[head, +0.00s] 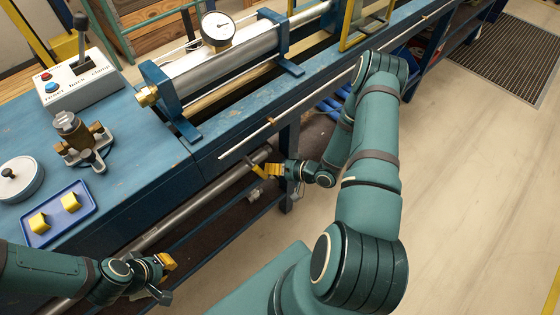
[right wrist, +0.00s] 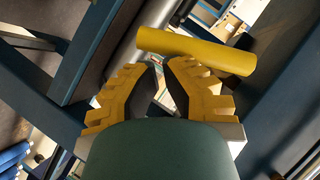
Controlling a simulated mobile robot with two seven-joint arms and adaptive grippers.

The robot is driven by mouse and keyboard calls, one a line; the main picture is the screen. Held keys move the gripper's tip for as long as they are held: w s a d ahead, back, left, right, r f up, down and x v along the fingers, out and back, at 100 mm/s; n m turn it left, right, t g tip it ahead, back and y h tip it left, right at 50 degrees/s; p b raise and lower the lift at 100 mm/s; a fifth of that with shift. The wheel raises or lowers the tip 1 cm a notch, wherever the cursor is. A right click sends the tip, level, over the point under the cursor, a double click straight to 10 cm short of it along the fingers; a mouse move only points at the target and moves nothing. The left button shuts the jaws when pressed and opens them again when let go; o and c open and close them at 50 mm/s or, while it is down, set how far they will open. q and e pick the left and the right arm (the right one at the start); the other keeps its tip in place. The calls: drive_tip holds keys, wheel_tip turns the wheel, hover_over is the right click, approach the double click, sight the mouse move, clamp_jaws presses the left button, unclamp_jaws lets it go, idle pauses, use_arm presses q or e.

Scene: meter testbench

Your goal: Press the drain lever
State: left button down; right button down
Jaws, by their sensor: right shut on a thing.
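The drain lever has a yellow round handle (right wrist: 195,50), lying across the right wrist view just beyond my fingertips. In the head view the lever (head: 254,165) is small, by the pipe under the bench's front edge. My right gripper (head: 268,171) is at the lever, its yellow fingers drawn close together; in the right wrist view the fingertips (right wrist: 166,64) meet the handle's near side. The exact contact is partly hidden by the fingers. My left gripper (head: 165,278) is at the lower left, in front of the bench, with its fingers apart and empty.
The blue bench (head: 150,150) carries a control box (head: 80,82), a brass valve (head: 80,140), a blue tray (head: 58,228) with yellow blocks, and a cylinder with a gauge (head: 217,29). A grey pipe (head: 180,218) runs below the bench edge.

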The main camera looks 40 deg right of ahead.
sight(266, 176)
drive_tip(key=a+m+y, duration=0.1)
drive_tip(key=a+f+m+t+y, duration=0.1)
drive_tip(key=m, duration=0.1)
drive_tip(key=shift+f+y, duration=0.2)
drive_tip(key=shift+y, duration=0.1)
drive_tip(key=shift+a+f, duration=0.15)
drive_tip(key=shift+a, duration=0.2)
drive_tip(key=shift+s+a, duration=0.1)
drive_tip(key=shift+a, duration=0.05)
idle(0.3)
